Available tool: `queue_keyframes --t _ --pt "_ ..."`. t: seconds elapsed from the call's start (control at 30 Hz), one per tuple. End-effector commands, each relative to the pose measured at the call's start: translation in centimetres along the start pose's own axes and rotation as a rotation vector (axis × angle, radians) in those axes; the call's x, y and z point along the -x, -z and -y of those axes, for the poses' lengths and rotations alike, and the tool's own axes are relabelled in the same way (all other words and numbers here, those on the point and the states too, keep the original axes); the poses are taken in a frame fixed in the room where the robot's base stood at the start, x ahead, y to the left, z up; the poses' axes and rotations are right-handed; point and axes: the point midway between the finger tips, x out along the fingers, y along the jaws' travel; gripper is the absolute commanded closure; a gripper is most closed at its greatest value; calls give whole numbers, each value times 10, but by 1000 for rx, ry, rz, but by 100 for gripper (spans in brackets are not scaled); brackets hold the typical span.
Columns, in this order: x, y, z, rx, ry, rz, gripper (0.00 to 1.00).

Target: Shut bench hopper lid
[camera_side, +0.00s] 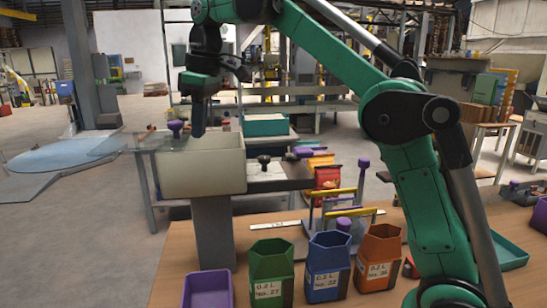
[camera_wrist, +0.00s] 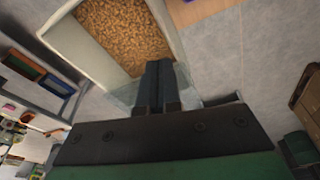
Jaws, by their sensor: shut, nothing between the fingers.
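The bench hopper (camera_side: 203,172) is a cream, box-shaped bin on a grey post. In the wrist view the hopper's wall (camera_wrist: 75,45) surrounds brown pellets (camera_wrist: 125,35), and its top is at least partly uncovered.
A grey plate with a black knob (camera_side: 264,163) adjoins the hopper's right side.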

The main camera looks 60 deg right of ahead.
Motion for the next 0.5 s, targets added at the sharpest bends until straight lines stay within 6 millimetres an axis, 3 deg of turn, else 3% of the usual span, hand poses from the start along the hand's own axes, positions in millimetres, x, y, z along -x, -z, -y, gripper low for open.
queue_keyframes --t 0.13,0.33,0.5 --pt "14 10 45 -67 -78 63 100" --pt "-14 28 41 23 -345 194 100" --pt "-27 49 49 90 -617 253 100"
